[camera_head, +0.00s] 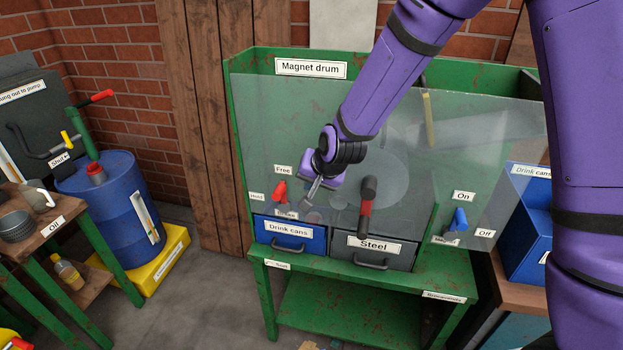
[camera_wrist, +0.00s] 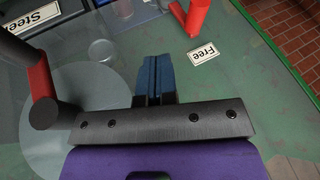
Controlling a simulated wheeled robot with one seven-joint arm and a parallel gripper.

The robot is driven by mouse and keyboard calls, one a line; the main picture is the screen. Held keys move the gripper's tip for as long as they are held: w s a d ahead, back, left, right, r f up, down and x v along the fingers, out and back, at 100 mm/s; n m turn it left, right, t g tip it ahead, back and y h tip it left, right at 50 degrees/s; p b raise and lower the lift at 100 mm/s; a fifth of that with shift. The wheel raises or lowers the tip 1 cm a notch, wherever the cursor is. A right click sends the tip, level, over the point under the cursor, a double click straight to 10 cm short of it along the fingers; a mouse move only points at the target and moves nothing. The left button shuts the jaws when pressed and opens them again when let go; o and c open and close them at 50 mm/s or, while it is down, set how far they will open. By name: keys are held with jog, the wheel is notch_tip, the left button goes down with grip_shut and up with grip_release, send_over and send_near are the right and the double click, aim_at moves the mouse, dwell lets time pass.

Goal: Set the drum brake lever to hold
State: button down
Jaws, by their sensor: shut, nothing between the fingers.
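The red brake lever (camera_head: 279,191) is on the green front of the magnet drum machine, at its left side. Its handle points up toward the "Free" label (camera_head: 283,170); the "Hold" label (camera_head: 256,196) is to its left. The lever also shows at the top of the wrist view (camera_wrist: 197,16), partly cut off, near the "Free" label (camera_wrist: 203,53). My gripper (camera_head: 308,203) is just right of the lever, apart from it. Its two blue-grey fingers (camera_wrist: 153,62) are together and empty.
A crank with a red and black handle (camera_head: 366,208) stands out right of my gripper. Below are a blue "Drink cans" drawer (camera_head: 290,238) and a grey "Steel" drawer (camera_head: 373,258). A blue lever (camera_head: 457,222) is farther right. A clear panel (camera_head: 490,150) covers the drum.

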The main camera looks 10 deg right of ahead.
jog(key=w+a+f, duration=0.4)
jog(key=a+f, duration=0.1)
jog(key=f, duration=0.1)
jog(key=shift+w+a, duration=0.2)
jog(key=shift+a, duration=0.05)
jog(key=shift+a, duration=0.2)
dwell(0.4)
